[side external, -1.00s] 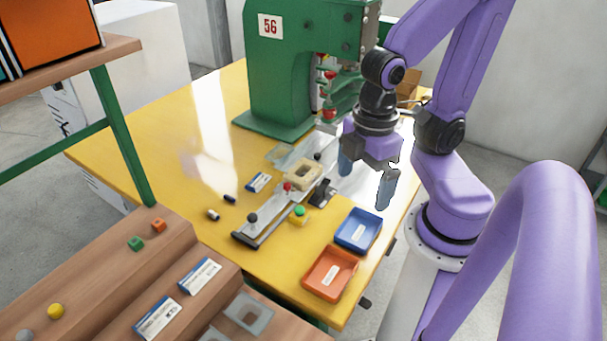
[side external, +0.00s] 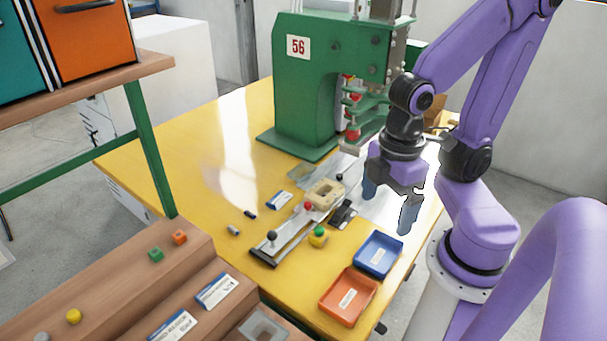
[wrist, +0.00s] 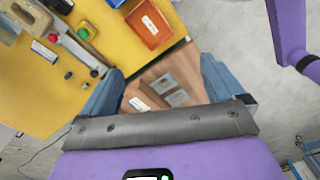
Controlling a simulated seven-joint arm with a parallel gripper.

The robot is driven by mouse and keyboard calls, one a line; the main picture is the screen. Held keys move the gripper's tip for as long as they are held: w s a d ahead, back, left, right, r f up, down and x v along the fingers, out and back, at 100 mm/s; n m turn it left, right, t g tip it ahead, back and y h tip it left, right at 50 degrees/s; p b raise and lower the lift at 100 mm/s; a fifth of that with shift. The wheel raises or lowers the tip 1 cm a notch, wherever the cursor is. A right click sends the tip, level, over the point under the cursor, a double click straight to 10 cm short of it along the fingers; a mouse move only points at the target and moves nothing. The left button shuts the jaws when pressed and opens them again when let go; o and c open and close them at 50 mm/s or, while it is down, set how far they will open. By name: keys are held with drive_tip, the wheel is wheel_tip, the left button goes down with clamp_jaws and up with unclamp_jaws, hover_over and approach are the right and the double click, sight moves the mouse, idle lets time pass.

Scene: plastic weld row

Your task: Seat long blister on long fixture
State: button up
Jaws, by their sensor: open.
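My gripper (side external: 386,215) is open and empty, fingers pointing down, above the right part of the yellow table; it also shows in the wrist view (wrist: 163,66). A beige fixture block (side external: 325,194) with an opening sits on the metal slide, left of my gripper; part of it shows at the upper left of the wrist view (wrist: 10,27). Two clear grey blister trays (wrist: 163,83) (wrist: 177,99) lie on the wooden shelf, seen between my fingers and well below them. In the side view one blister (side external: 265,325) is cut by the bottom edge. I cannot tell which is long.
A green press (side external: 312,85) stands behind the fixture. A blue bin (side external: 378,254) and an orange bin (side external: 348,297) sit at the table's right front. Printed cards (side external: 216,291) and small coloured blocks (side external: 156,254) lie on the wooden steps. A yellow-green button (side external: 318,236) stands beside the slide.

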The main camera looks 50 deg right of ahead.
drive_tip(key=shift+w+a, duration=0.1)
drive_tip(key=shift+w, duration=0.05)
drive_tip(key=shift+c, duration=0.8)
drive_tip(key=w+a+m, duration=0.3)
drive_tip(key=w+m, duration=0.6)
drive_tip(key=w, duration=0.7)
drive_tip(key=w+d+f+m, duration=0.2)
drive_tip(key=w+m, duration=0.1)
drive_tip(key=w, duration=0.4)
drive_tip(key=w+d+f+m, duration=0.2)
drive_tip(key=w+m, duration=0.1)
drive_tip(key=w, duration=0.3)
drive_tip(key=m, duration=1.5)
approach(302, 166)
drive_tip(key=s+a, duration=0.2)
drive_tip(key=a, duration=0.2)
drive_tip(key=shift+s+d+f, duration=0.1)
drive_tip(key=shift+f, duration=1.7)
drive_tip(key=shift+d+f, duration=0.15)
drive_tip(key=shift+f, duration=1.65)
drive_tip(key=shift+c, duration=0.4)
